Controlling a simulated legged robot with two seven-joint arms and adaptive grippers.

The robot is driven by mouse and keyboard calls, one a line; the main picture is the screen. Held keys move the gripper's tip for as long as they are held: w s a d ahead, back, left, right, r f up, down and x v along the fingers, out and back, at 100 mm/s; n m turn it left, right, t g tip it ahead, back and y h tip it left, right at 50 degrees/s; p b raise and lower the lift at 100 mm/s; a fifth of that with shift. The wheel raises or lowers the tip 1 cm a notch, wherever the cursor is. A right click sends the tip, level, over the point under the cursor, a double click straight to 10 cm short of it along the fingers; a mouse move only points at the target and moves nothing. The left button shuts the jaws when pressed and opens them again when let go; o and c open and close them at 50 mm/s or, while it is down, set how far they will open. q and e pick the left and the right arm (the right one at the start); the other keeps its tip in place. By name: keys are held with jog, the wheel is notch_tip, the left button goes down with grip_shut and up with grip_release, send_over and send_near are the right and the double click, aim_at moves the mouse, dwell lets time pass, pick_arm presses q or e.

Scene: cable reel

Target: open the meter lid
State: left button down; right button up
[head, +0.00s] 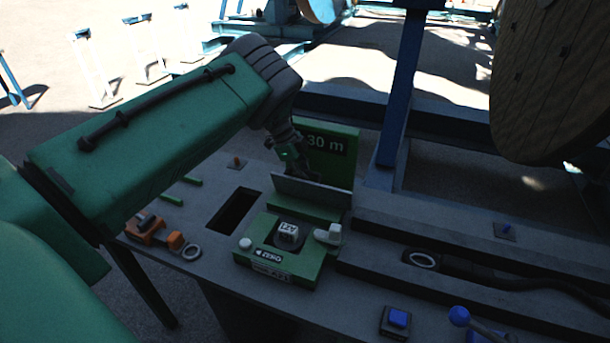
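The green meter (301,267) sits on the grey bench, with a "ZERO" label on its front, a dark round recess with a small white dial marked with characters, and a white knob on either side. A thin grey plate (312,192), which looks like its lid, stands raised along the back of the meter. A green panel reading "30 m" (340,150) rises behind it. My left gripper (305,172) is just behind the plate's upper left edge. Its fingertips are dark and partly hidden, so I cannot tell whether they touch the plate. My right gripper is out of view.
A rectangular opening (234,211) lies left of the meter. Orange fittings (150,230) and a ring are farther left. A blue button (397,318) and a blue-knobbed lever (459,316) are at front right. A black cable (500,280) runs right; a large reel (550,80) stands behind.

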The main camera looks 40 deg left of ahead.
pick_arm(q)
jog(key=shift+w+a+r+g+b, duration=0.1)
jog(key=shift+w+r+g+b, duration=0.15)
jog(key=shift+w, duration=0.2)
jog(key=c, duration=1.8)
grip_release()
jog(key=shift+c, duration=0.2)
jog(key=shift+s, duration=0.1)
jog(key=v, duration=1.1)
jog(key=shift+a+r, duration=0.3)
jog(key=shift+r, duration=0.05)
jog(key=shift+s+f, duration=0.1)
